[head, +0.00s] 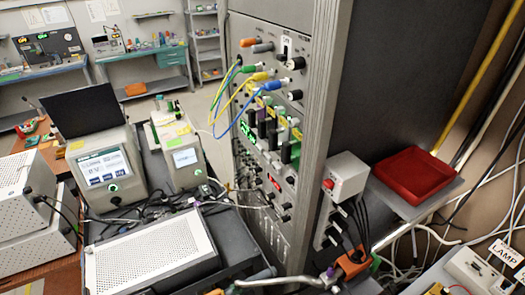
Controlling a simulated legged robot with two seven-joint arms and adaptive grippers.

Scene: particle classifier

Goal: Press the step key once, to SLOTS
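No key reads clearly as the step key, and the word SLOTS is not legible anywhere. A beige instrument (105,165) stands at the left with a lit screen (103,167) and a round green-ringed control (113,188) below it. A smaller instrument (175,150) beside it has a lit screen (186,158). A grey box (346,178) on the rack's right side carries a red button (328,184). The tall rack panel (245,110) holds knobs, switches and coloured cables. I cannot make out either of my grippers.
A perforated white case (150,254) and loose cables fill the front. A red tray (413,175) sits on a shelf at the right, near hanging cables. A lamp switch box (480,268) is at the lower right. Benches (45,72) stand at the back, beyond open floor.

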